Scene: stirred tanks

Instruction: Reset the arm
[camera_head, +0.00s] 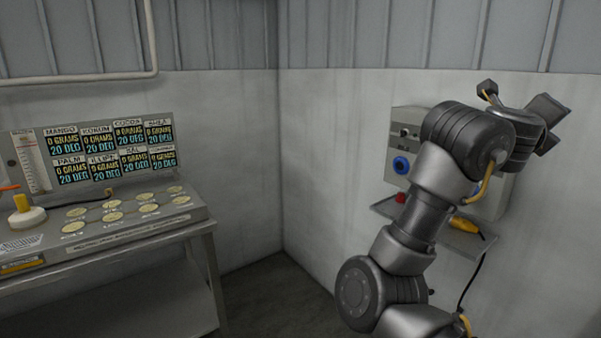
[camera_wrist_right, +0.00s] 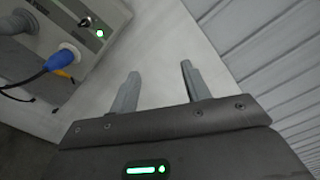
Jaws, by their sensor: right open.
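My right arm (camera_head: 425,195) is raised at the right of the head view, bent up in front of a grey wall box. Its gripper (camera_head: 547,122) is at the far end, near the wall to the right of the box. In the right wrist view my right gripper (camera_wrist_right: 160,88) has its two fingers apart, with nothing between them but pale wall behind. My left gripper is in neither view.
The grey wall box (camera_head: 405,145) has a blue round connector (camera_head: 401,165); a small shelf (camera_head: 385,207) below holds a red knob and a yellow-handled item. A bench (camera_head: 130,250) at left carries a panel of displays (camera_head: 100,150) and several round pads. Floor between is clear.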

